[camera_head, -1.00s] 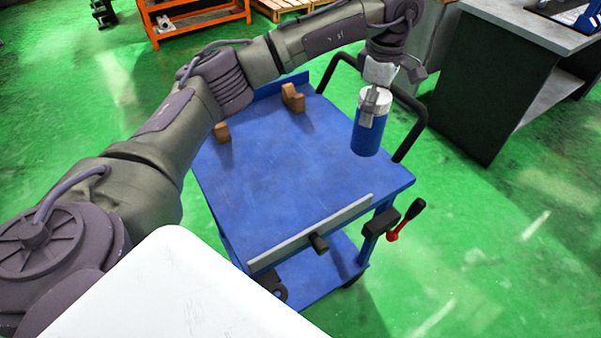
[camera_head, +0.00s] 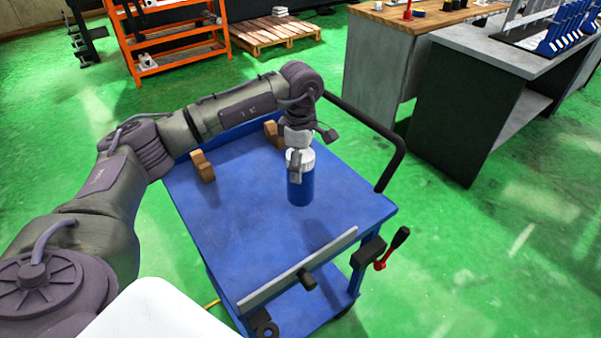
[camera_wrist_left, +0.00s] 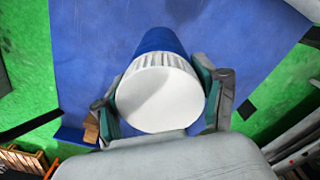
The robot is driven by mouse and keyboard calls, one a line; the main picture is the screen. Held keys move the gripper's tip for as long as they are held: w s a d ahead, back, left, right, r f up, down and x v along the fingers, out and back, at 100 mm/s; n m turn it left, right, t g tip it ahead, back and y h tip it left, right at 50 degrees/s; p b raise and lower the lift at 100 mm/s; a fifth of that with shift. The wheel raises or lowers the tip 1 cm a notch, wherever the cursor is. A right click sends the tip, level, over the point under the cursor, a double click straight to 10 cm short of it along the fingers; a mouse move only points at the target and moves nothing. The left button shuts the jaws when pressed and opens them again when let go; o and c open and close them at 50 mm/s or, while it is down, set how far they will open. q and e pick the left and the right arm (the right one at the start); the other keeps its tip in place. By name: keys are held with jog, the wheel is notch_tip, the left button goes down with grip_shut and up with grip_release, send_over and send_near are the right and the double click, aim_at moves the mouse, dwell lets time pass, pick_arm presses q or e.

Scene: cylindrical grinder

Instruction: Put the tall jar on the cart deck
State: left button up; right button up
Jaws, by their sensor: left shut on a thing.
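The tall jar (camera_head: 300,188) is blue with a white lid and is upright. My left gripper (camera_head: 296,163) is shut on it near the lid. In the left wrist view the white lid of the jar (camera_wrist_left: 160,97) sits between the two fingers of my left gripper (camera_wrist_left: 160,100). The blue cart deck (camera_head: 240,215) lies below the jar. I cannot tell for sure whether the jar's base touches the deck. My right gripper is not in view.
Brown blocks (camera_head: 202,166) stand on the deck's far left part. A grey bar (camera_head: 297,272) runs along the near edge, with a red-and-black lever (camera_head: 392,249) beside it. A black handle (camera_head: 385,140) rises at the right. The deck's middle is clear.

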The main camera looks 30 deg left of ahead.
pick_arm(q)
notch_tip(320, 180, down, 3)
jog(key=shift+f+p, duration=0.2)
jog(key=shift+p, duration=0.25)
jog(key=shift+f, duration=0.25)
jog(key=o, duration=1.6)
jog(key=shift+r, duration=0.5)
notch_tip(320, 180, up, 11)
jog(key=shift+r+b, duration=0.15)
jog(key=shift+b, duration=1.05)
jog(key=shift+s+d, duration=0.1)
